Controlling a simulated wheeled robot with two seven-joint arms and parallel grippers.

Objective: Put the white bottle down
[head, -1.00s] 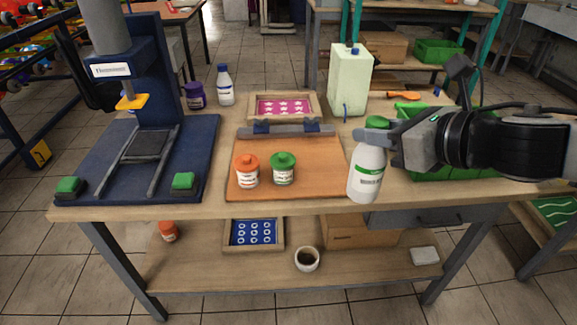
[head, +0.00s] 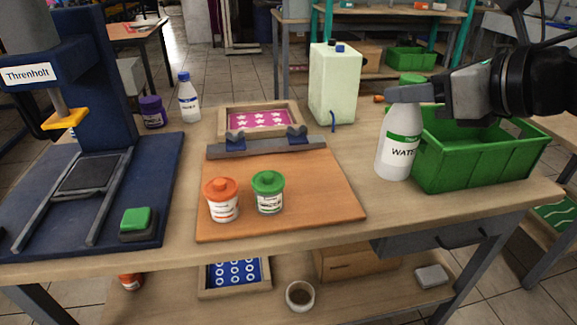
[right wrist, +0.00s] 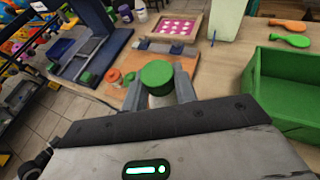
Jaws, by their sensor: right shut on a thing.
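The white bottle (head: 398,145) has a green label band reading "WATE" and a green cap (right wrist: 157,75). It is upright at the right part of the workbench, beside the left end of the green crate. My right gripper (head: 408,92) comes in from the right and is shut on the bottle's upper part, just below the cap. In the right wrist view the fingers (right wrist: 162,92) flank the cap. I cannot tell for sure whether the bottle's base touches the bench top (head: 345,215). My left gripper is not in view.
The green crate (head: 480,165) stands right of the bottle. An orange board (head: 310,205) with an orange-lidded jar (head: 222,200) and a green-lidded jar (head: 268,193) lies to the left. A pale canister (head: 335,85) stands behind. The blue press (head: 100,190) is at far left.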

